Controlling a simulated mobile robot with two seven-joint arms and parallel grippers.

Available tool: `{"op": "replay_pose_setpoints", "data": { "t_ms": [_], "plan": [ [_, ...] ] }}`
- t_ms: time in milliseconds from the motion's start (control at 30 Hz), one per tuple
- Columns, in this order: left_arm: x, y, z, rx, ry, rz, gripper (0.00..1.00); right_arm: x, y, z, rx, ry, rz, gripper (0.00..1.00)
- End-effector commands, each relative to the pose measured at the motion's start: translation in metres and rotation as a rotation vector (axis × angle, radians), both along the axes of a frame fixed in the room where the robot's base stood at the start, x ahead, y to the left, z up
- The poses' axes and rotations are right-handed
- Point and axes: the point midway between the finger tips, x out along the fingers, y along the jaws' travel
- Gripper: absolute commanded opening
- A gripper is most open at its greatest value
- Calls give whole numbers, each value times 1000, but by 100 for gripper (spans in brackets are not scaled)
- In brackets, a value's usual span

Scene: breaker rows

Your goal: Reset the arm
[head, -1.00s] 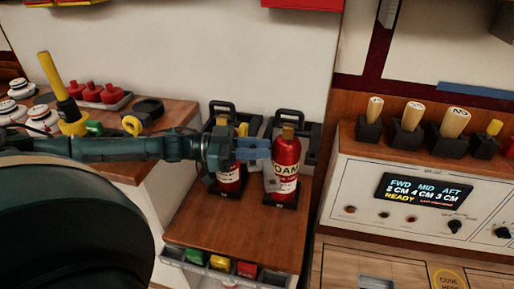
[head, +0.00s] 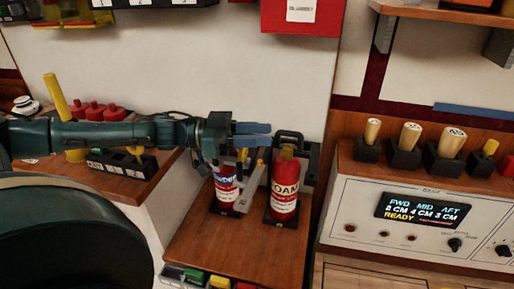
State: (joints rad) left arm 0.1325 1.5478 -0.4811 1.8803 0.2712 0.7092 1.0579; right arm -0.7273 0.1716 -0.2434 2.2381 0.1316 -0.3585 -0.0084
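My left arm comes in from the left and reaches across the wooden counter. Its gripper (head: 262,134), with two blue fingers, points right, above the powder extinguisher (head: 224,190) and left of the foam extinguisher's top. The fingers lie close together, and I cannot tell whether a gap is between them. Nothing is seen held in them. The foam extinguisher (head: 285,188) is red and stands upright in a black holder. The powder extinguisher is red with a blue and white label, partly hidden by grey bars. My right gripper is out of view.
A control panel (head: 421,211) with a lit display reading "READY" stands at right. Several wooden-handled levers (head: 410,137) stand above it. Red knobs (head: 95,112) and a yellow handle (head: 56,95) are at left. A red box (head: 302,15) hangs on the wall.

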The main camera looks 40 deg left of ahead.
Motion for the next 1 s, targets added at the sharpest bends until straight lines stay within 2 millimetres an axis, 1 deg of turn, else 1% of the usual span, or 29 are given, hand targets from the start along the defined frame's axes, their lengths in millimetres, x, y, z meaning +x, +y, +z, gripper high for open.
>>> {"op": "replay_pose_setpoints", "data": {
  "t_ms": [100, 600, 667, 767, 833, 900, 1000],
  "plan": [
    [0, 0, 6, 0, 0, 0, 32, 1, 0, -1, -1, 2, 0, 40],
    [0, 0, 6, -1, 1, 1, 32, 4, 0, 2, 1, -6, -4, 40],
    [0, 0, 9, 0, 0, 1, 32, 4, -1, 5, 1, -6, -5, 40],
    [0, 0, 25, 0, 0, 1, 32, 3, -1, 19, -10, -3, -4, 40],
    [0, 0, 44, 0, 0, 1, 32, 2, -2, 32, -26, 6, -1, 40],
    [0, 0, 66, 0, 0, 1, 32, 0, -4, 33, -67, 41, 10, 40],
    [0, 0, 98, 1, 1, 1, 32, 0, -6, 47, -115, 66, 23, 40]
  ]
}}
